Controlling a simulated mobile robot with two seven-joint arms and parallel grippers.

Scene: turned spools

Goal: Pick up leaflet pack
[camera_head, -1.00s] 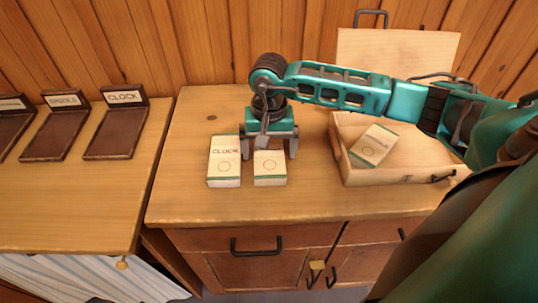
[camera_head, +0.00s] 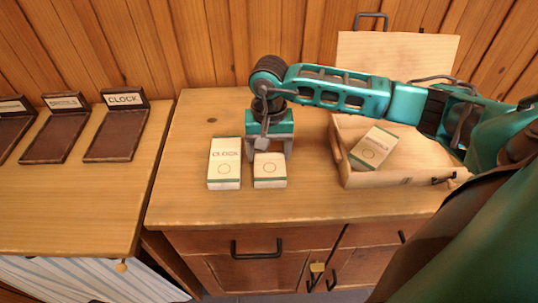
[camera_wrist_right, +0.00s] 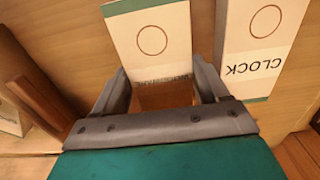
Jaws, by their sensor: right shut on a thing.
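My right gripper (camera_head: 269,152) points down at the cabinet top and is shut on a white leaflet pack (camera_head: 270,173) with green edges and a circle. In the right wrist view this pack (camera_wrist_right: 151,38) sits between the two fingertips; its label is mostly hidden. A second pack marked CLOCK (camera_head: 224,164) lies close to its left, untouched; it also shows in the right wrist view (camera_wrist_right: 263,40). A third pack (camera_head: 373,147) leans tilted in an open wooden box, its label not clearly readable. My left gripper is not in view.
The open wooden box (camera_head: 405,179) with a raised lid (camera_head: 398,75) stands to the right, under my right arm. On the left table (camera_head: 60,215) are several dark trays, one labelled CLOCK (camera_head: 110,136). The cabinet top (camera_head: 300,205) is bare at the front.

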